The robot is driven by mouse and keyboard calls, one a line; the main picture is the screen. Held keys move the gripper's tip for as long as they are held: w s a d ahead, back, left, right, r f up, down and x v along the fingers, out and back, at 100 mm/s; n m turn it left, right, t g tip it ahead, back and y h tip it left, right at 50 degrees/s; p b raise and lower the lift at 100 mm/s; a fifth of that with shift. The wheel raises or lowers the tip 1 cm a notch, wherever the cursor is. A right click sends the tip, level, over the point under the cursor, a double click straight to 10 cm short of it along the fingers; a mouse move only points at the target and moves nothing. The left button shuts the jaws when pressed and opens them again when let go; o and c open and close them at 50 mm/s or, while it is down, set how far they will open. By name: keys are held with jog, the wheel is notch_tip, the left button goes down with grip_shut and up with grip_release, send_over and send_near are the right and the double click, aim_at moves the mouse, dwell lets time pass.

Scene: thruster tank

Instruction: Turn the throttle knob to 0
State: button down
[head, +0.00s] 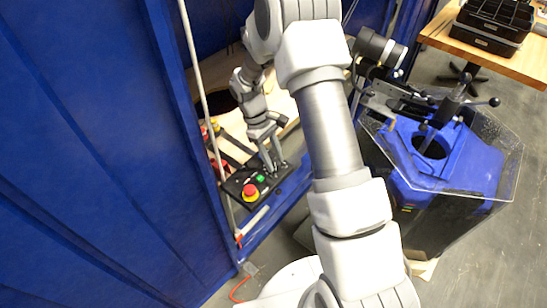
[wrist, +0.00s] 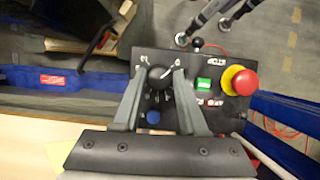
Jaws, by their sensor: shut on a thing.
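The black throttle knob (wrist: 160,77) sits on a dark control panel (wrist: 215,56) in the wrist view. My gripper (wrist: 160,76) has one finger on each side of the knob and is shut on it. A white mark shows at the knob's upper right edge, near a printed label; the exact setting is too small to read. In the head view my gripper (head: 274,167) reaches down to the panel (head: 234,187), and the knob is hidden there.
A red emergency stop button (wrist: 240,81) on a yellow base and a green button (wrist: 204,85) stand right of the knob. A blue button (wrist: 153,117) lies between my fingers. Blue walls (head: 90,150) rise left of the panel. A blue and black tank (head: 440,205) stands to the right.

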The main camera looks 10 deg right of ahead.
jog(key=shift+c, duration=2.2)
grip_release()
jog(key=shift+r, duration=0.1)
jog(key=p+v, duration=0.2)
jog(key=v, duration=1.5)
